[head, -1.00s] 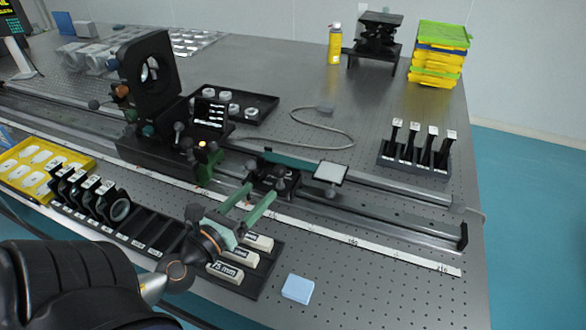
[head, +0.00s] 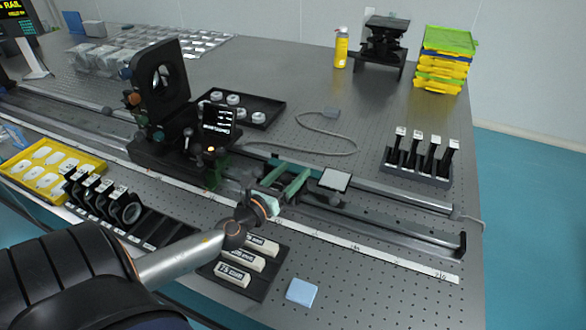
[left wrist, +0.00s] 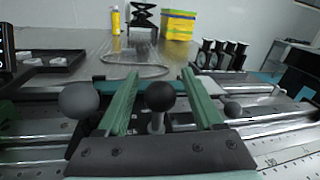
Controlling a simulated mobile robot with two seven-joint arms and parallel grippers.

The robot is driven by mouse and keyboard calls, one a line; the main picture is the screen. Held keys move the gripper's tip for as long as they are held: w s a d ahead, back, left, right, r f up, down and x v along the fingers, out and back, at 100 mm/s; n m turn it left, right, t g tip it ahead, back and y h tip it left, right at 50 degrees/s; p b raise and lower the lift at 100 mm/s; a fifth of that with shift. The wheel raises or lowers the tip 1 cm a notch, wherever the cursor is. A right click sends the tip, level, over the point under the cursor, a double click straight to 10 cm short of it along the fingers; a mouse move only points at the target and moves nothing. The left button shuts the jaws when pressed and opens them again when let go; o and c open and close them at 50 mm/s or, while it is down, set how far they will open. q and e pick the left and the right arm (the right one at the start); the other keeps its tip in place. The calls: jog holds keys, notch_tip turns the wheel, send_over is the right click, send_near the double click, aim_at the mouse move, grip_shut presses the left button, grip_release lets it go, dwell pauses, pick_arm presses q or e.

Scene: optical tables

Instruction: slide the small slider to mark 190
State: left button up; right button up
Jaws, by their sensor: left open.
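My left gripper (head: 290,180) is open over the rail, its two green fingers pointing away from me. They largely hide the small slider, a low dark carriage, in the head view. In the left wrist view the gripper (left wrist: 160,74) has a black ball knob (left wrist: 160,96) on a short metal post between its fingers, with a gap on both sides. A grey ball knob (left wrist: 79,99) lies outside the left finger, and a smaller one (left wrist: 232,109) outside the right finger. A white scale strip (head: 330,238) runs along the rail's front; its numbers are too small to read surely. My right gripper is out of view.
A tall black mount (head: 160,80) with a round opening stands on the rail to the left. A square pale plate (head: 335,180) is just right of the fingers. A tray of labelled blocks (head: 262,285) and a blue block (head: 301,291) lie in front. The rail's right stretch is clear.

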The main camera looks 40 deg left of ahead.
pick_arm(q)
jog(key=shift+w, duration=0.5)
grip_shut()
dwell(0.3)
dwell(0.8)
